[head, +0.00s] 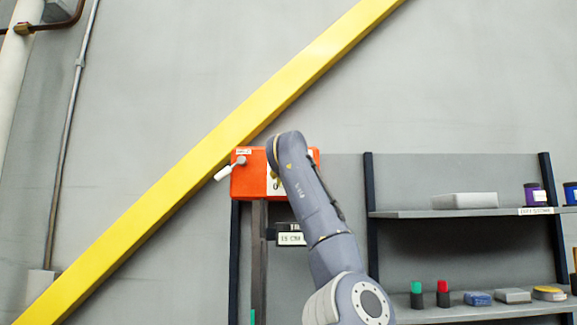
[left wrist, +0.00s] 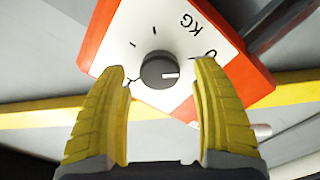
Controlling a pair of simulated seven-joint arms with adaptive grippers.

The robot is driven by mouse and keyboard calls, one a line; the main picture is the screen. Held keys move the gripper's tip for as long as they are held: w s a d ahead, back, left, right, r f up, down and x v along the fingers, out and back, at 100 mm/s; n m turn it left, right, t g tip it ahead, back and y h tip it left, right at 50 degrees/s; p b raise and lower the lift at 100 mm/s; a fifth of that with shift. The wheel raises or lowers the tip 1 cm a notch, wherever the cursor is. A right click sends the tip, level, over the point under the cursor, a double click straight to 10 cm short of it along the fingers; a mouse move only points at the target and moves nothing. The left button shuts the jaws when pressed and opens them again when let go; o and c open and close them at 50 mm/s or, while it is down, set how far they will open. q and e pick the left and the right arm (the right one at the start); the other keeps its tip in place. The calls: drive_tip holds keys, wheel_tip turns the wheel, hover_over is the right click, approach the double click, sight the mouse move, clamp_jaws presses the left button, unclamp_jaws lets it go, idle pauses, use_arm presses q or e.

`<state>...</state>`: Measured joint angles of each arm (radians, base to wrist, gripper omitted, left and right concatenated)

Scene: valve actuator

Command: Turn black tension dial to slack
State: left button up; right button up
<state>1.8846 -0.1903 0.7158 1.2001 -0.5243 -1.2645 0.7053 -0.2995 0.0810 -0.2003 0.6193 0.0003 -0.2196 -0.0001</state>
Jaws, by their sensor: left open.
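The black tension dial (left wrist: 160,70) sits on a white scale plate (left wrist: 148,22) with tick marks and "KG" lettering, on an orange box (left wrist: 98,42). A white mark on the dial points right in the left wrist view. My left gripper (left wrist: 157,72) is open, its yellow fingers on either side of the dial with visible gaps. Whether the fingertips reach the dial's depth is unclear. My right gripper is not in view.
A white-handled lever (head: 228,170) sticks out from the box's left side. A black-and-white sign (head: 290,236) hangs below. A yellow diagonal beam (head: 180,195) passes close behind. Shelves (head: 470,212) with small items stand at right.

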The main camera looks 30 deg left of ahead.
use_arm(q)
drive_tip(key=v, duration=0.9)
drive_tip(key=shift+s, duration=0.4)
drive_tip(key=shift+d, duration=0.15)
